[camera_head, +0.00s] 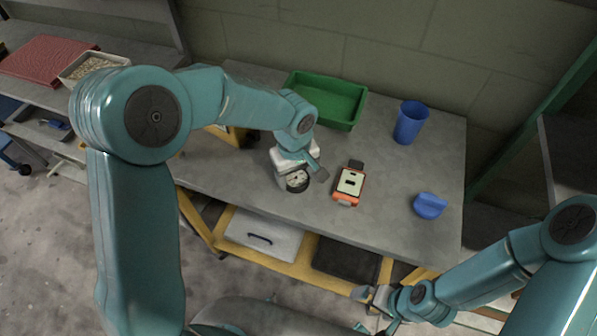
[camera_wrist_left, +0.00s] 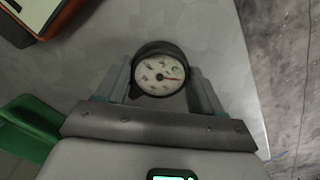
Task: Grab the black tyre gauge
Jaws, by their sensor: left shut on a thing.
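The black tyre gauge (camera_wrist_left: 160,70) has a round pale dial with a red needle and a dark rim. In the head view the gauge (camera_head: 297,181) is at the front of the grey table, under my left gripper. My left gripper (camera_head: 296,172) is shut on it, with a finger on each side of the gauge in the left wrist view (camera_wrist_left: 165,90). Whether the gauge touches the table is hard to tell. My right gripper (camera_head: 376,298) is in front of the table's edge, away from the gauge; its jaw opening is not clear.
An orange-framed device (camera_head: 349,185) lies just right of the gauge. A green tray (camera_head: 341,122) stands behind. A blue cup (camera_head: 410,122) and a smaller blue object (camera_head: 429,205) are on the right. The table (camera_head: 390,190) is bare between them.

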